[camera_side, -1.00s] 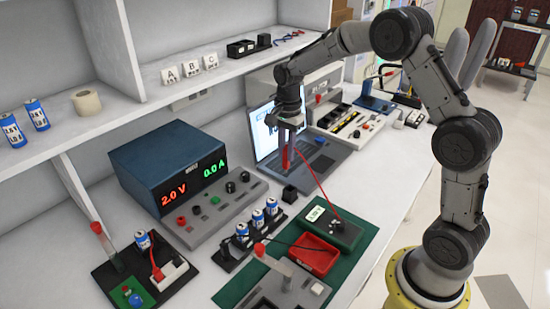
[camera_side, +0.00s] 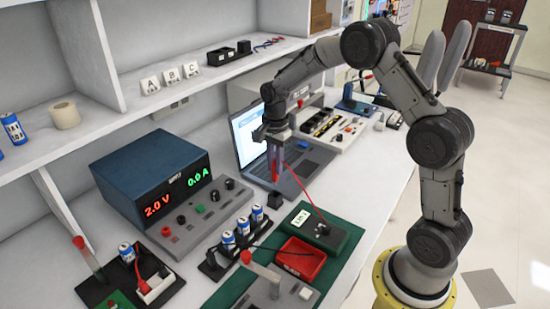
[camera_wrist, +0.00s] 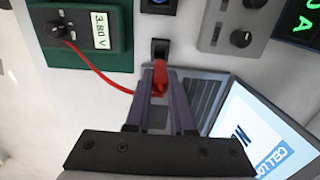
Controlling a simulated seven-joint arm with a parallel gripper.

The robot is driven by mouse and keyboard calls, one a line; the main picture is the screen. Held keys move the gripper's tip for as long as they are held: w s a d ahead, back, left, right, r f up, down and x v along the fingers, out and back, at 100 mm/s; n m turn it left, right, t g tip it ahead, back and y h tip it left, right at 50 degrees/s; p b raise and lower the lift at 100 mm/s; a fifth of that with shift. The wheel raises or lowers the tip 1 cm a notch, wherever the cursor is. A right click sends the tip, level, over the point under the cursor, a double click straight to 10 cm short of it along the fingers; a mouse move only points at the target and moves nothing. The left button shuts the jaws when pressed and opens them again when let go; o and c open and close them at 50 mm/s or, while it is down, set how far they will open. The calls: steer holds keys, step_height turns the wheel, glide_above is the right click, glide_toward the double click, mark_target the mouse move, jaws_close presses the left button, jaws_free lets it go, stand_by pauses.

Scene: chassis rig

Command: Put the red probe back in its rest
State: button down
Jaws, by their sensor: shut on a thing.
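My gripper (camera_side: 276,165) is shut on the red probe (camera_side: 273,173), which hangs roughly upright with its tip down. In the wrist view the probe (camera_wrist: 159,82) shows between my fingers (camera_wrist: 160,98). A small black block with a socket, which looks like the rest (camera_side: 276,200), stands on the bench just below the probe; in the wrist view the rest (camera_wrist: 160,47) lies just beyond the fingertips. I cannot tell whether the tip touches it. A red lead (camera_side: 310,199) runs from the probe to the green-cased meter (camera_side: 331,238), which reads 3.80 V in the wrist view.
The open laptop (camera_side: 300,170) stands close behind my gripper. A blue power supply (camera_side: 150,175) with a knob panel (camera_side: 200,218) is to the left. Several battery cells in a black holder (camera_side: 212,265) and a red tray (camera_side: 300,259) stand in front.

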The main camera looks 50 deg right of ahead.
mark_target(275, 181)
steer(key=shift+f, duration=1.3)
steer(key=shift+f, duration=2.35)
stand_by(0.3)
steer(key=c, duration=0.7)
jaws_free()
steer(key=shift+r, duration=0.15)
step_height(275, 181, up, 14)
steer(key=shift+f, duration=0.2)
